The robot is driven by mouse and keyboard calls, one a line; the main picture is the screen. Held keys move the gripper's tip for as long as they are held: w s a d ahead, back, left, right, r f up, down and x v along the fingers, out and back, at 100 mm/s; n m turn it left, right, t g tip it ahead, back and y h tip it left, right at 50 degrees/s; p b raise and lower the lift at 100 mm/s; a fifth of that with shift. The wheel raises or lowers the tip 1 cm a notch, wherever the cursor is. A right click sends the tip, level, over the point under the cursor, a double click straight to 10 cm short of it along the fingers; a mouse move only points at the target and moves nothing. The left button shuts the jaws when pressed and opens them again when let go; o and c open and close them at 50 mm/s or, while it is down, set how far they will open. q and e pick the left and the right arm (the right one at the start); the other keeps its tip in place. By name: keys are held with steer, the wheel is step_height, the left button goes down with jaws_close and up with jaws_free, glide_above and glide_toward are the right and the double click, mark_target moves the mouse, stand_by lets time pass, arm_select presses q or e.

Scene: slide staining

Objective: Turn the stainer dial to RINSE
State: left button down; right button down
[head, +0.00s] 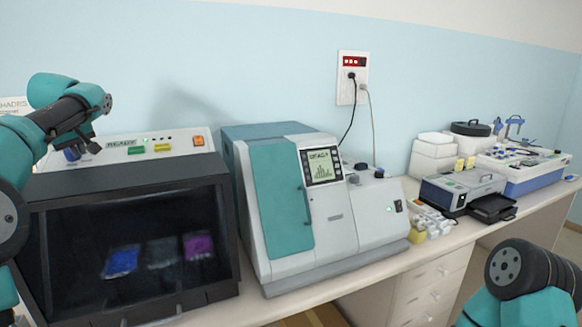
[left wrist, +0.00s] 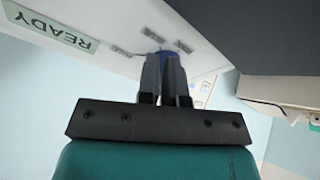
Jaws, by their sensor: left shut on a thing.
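The stainer (head: 40,240) is the dark-windowed machine at the left of the head view, with a sloped white control panel on top. Its blue dial (head: 72,154) sits at the panel's left end, partly hidden by my gripper. My left gripper (head: 77,146) reaches down onto it from the upper left. In the left wrist view, the two dark fingers (left wrist: 163,62) are shut on the blue dial (left wrist: 150,54), of which only a little shows. Small labels around the dial are too blurred to read. My right gripper is out of view; only part of that arm shows.
The panel has a READY display (head: 121,143), green buttons (head: 137,149) and an orange switch (head: 198,140). Blue, dark and purple patches show behind the window. A teal and white machine (head: 345,225) stands close on the right. Other lab equipment fills the far bench.

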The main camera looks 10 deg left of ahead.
arm_select(q)
steer(key=shift+w+d+f, duration=0.25)
steer(key=shift+d+f, duration=0.15)
steer(key=shift+f, duration=0.3)
stand_by(0.3)
steer(key=shift+d+r, duration=0.1)
steer(key=shift+r, duration=0.35)
steer(key=shift+s+d+r, duration=0.1)
steer(key=shift+s+r, duration=0.25)
steer(key=shift+r, duration=0.55)
steer(key=shift+s+d+r, duration=0.15)
steer(key=shift+s+r, duration=0.2)
steer(key=shift+r, duration=0.5)
steer(key=shift+s+d+r, duration=0.1)
steer(key=shift+s+r, duration=0.25)
steer(key=shift+r, duration=0.55)
steer(key=shift+s+a+r, duration=0.15)
steer(key=shift+s+a, duration=0.35)
steer(key=shift+s, duration=0.15)
steer(key=shift+s+a+r, duration=0.15)
steer(key=shift+s+a, duration=0.3)
steer(key=shift+s, duration=0.15)
steer(key=shift+f, duration=0.1)
